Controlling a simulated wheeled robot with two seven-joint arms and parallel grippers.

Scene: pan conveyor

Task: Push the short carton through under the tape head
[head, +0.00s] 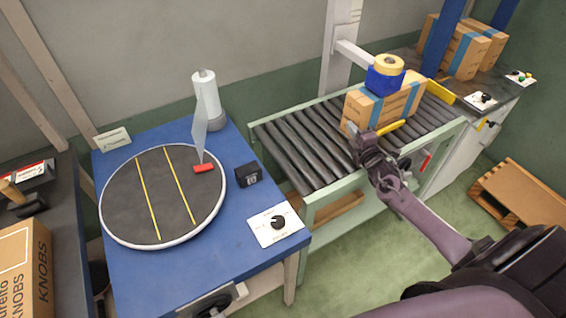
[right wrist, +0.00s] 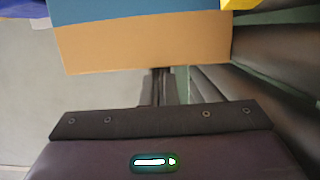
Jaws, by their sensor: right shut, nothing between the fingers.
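The short carton (head: 401,103), brown with blue tape, sits on the roller conveyor (head: 296,148) under the tape head (head: 385,78), a blue block with a yellow roll on a grey post. My right gripper (head: 355,136) is shut and empty at the carton's near left end. In the right wrist view the carton (right wrist: 150,42) fills the top, with a blue band across it. The fingers (right wrist: 158,88) point at its near face; I cannot tell whether they touch it. My left gripper does not show.
Beyond the tape head, more taped cartons (head: 461,50) stand on a dark bench. A yellow bar (head: 440,91) lies along the conveyor's far end. A blue table (head: 125,270) with a round turntable (head: 163,238) stands left. A wooden pallet (head: 522,200) lies on the floor right.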

